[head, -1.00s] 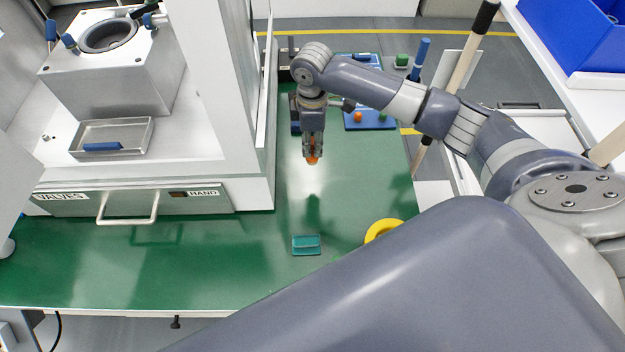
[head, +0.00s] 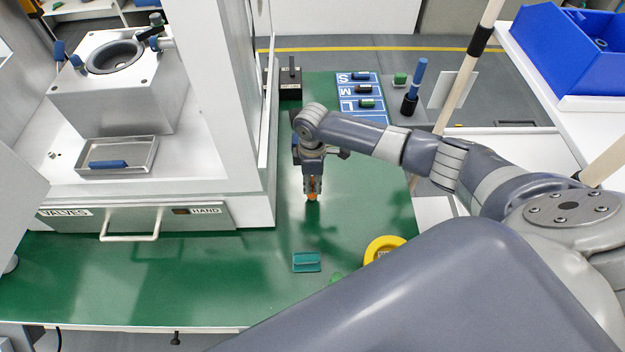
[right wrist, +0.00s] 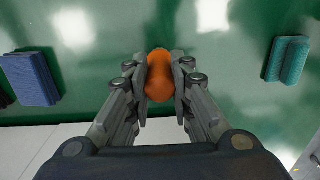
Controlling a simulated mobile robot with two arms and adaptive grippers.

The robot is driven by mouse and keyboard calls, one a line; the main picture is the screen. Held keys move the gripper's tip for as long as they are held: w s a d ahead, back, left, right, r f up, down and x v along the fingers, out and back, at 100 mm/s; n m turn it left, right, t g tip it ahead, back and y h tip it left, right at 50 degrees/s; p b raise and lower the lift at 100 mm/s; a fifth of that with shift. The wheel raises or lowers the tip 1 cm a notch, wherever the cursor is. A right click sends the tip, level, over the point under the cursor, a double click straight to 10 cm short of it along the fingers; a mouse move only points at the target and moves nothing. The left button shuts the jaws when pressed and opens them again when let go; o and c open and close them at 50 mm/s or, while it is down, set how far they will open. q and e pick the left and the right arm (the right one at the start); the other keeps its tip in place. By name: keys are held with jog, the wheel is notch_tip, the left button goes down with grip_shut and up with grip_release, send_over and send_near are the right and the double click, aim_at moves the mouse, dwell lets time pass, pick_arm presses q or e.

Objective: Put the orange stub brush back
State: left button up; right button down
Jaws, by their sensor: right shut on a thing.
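My right gripper (head: 313,188) is shut on an orange rounded piece (head: 313,198), low over the green bench and pointing down. In the right wrist view the orange piece (right wrist: 160,76) sits between the two fingertips (right wrist: 160,72). It looks like the orange stub brush, but only its rounded body shows. I cannot tell whether it touches the bench. A blue board (head: 345,105) marked S, M and L lies further back, with small dark and green pieces on it. My arm hides its near part. My left gripper is not in view.
A teal block (head: 306,262) and a yellow ring (head: 385,248) lie nearer on the bench. A blue block (right wrist: 30,77) shows left in the wrist view. The white press frame (head: 245,130) stands left. A blue brush-like upright (head: 413,88) stands behind my arm.

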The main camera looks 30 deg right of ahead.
jog(key=shift+f, duration=0.3)
jog(key=shift+f, duration=0.1)
jog(key=shift+f, duration=0.15)
jog(key=c, duration=1.4)
grip_release()
jog(key=shift+c, duration=0.2)
jog(key=shift+b, duration=0.5)
jog(key=r, duration=0.3)
jog(key=r+b, duration=0.1)
jog(key=r, duration=0.2)
jog(key=d+r, duration=0.1)
jog(key=r, duration=0.3)
jog(key=shift+s+b, duration=0.1)
jog(key=shift+b, duration=0.2)
jog(key=shift+r, duration=0.5)
